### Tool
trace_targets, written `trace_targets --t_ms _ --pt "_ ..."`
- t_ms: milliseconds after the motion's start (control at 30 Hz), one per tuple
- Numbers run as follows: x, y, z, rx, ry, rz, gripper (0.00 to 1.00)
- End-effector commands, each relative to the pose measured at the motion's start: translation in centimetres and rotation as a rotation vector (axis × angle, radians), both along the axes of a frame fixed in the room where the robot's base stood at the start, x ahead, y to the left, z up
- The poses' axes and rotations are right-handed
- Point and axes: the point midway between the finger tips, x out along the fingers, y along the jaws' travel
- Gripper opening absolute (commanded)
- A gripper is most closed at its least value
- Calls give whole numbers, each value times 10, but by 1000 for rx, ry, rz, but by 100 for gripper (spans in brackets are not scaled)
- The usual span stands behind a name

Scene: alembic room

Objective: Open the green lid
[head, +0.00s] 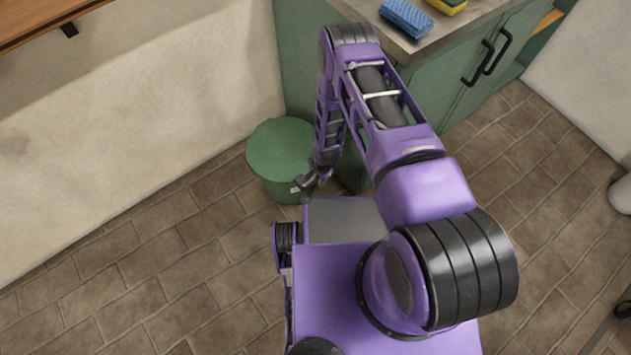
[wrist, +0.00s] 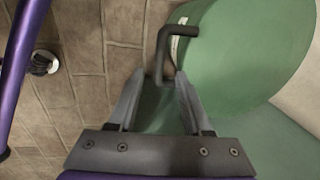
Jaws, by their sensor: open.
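A round green bin (head: 280,185) stands on the floor in the corner. Its flat green lid (head: 278,143) looks shut in the head view. My gripper (head: 305,183) is low at the bin's front right side. In the wrist view the bin's rounded green surface (wrist: 250,45) fills the upper right. A dark bent bar (wrist: 165,45) sticks out from it. My gripper (wrist: 160,76) is open, and the bar's free end lies between or just ahead of its fingertips. I cannot tell whether they touch.
A green cabinet (head: 302,60) with a grey counter stands beside the bin. A pale wall (head: 150,100) rises behind. Tiled floor (head: 150,260) is clear at the left.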

Motion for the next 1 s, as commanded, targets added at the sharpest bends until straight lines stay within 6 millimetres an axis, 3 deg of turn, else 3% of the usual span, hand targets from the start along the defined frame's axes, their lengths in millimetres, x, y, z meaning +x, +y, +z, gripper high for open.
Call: trace_targets --t_ms 33,233,667,933,1000 --pt "1 1 -13 -1 1 3 50" --pt "6 4 -38 0 0 3 50" --pt "7 5 -46 0 0 1 50" --pt "7 5 -46 0 0 2 1" --pt "7 5 -46 0 0 2 0"
